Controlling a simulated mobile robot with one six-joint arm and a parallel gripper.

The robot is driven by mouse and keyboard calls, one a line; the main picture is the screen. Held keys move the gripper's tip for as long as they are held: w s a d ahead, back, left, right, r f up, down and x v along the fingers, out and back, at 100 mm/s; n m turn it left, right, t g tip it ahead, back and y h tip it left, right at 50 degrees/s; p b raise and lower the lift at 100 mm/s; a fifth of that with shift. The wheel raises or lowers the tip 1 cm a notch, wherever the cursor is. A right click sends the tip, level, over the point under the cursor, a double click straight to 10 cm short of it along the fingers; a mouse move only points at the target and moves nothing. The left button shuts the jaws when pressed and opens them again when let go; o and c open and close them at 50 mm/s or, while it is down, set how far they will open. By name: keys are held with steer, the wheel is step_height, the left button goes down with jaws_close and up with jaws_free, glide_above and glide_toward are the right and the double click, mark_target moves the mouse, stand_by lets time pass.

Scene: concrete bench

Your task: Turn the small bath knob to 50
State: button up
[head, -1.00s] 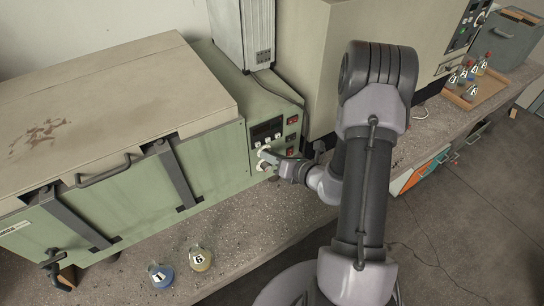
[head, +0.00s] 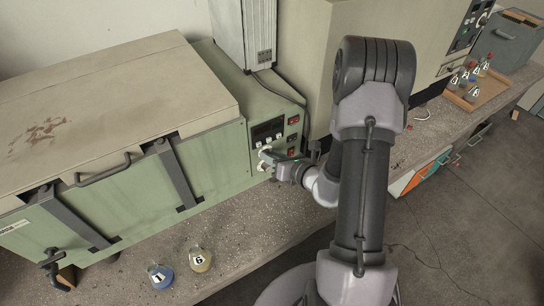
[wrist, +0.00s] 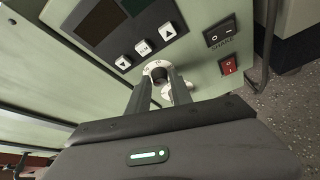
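The green bath's control panel (head: 282,124) is at the centre of the head view. A white knob (wrist: 157,69) sits below the panel's buttons in the wrist view, with marks around it. A second white knob (wrist: 182,93) lies lower, partly hidden behind a finger. I cannot read a label or setting, nor tell which knob is the small one. My gripper (wrist: 161,83) has its two fingers reaching to the upper knob, one on each side. Whether they press on it is unclear. In the head view my gripper (head: 270,156) is close to the panel front.
Three white buttons (wrist: 143,46) and dark displays are above the knob. A shake switch (wrist: 219,36) and a red switch (wrist: 229,66) are to the right. Flasks with blue (head: 160,276) and yellow (head: 200,260) liquid stand on the bench (head: 255,215). A flask tray (head: 492,92) is far right.

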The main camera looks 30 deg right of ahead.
steer(key=shift+o, duration=1.1)
steer(key=p+v, duration=0.9)
steer(key=v, duration=0.8)
steer(key=shift+s, duration=0.2)
steer(key=shift+d, duration=0.2)
